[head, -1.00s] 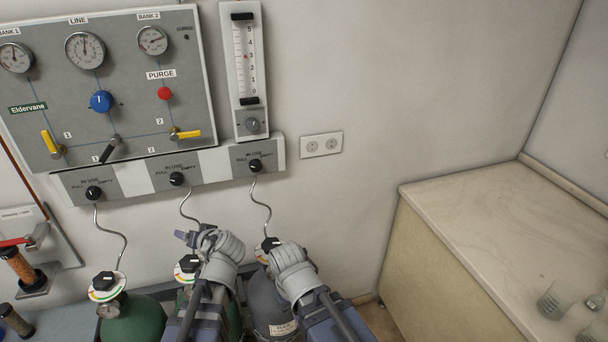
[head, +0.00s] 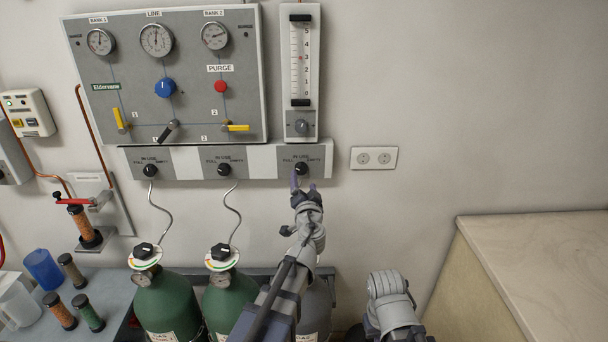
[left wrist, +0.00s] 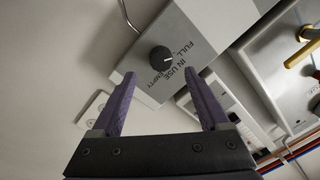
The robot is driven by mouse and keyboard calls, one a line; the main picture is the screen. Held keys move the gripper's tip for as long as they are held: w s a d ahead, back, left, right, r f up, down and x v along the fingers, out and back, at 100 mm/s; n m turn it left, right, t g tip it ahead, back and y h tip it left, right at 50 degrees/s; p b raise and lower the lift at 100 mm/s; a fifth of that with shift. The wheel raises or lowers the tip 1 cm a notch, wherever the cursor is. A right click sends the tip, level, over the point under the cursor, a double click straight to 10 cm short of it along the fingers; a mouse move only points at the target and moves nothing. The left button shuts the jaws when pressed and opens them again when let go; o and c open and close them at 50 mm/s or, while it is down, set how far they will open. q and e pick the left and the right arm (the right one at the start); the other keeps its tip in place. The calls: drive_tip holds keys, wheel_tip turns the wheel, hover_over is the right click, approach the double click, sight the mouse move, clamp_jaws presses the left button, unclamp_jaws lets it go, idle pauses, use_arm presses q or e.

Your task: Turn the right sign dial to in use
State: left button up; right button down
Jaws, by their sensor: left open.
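The right sign dial (head: 302,168) is a small black knob on the right sign plate, beneath its printed FULL, IN USE and EMPTY labels. In the left wrist view the dial (left wrist: 162,59) is clear, with the labels beside it. Its exact setting is too small to tell. My left gripper (head: 304,187) is just below the dial. Its two purple fingers are open and apart, pointing at the plate, and the dial shows beyond the gap between the fingertips (left wrist: 168,77). The fingers do not hold it. My right arm shows at the lower right, but its fingers do not.
The middle dial (head: 224,169) and left dial (head: 150,170) are on the same strip. A flowmeter (head: 300,70) hangs above, and a wall socket (head: 374,158) is to the right. Green gas cylinders (head: 165,305) stand below. A counter (head: 545,260) is at right.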

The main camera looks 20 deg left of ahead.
sight(301, 171)
use_arm(q)
drive_tip(key=x, duration=0.5)
drive_tip(key=shift+w+a, duration=0.2)
drive_tip(key=shift+w, duration=0.15)
clamp_jaws()
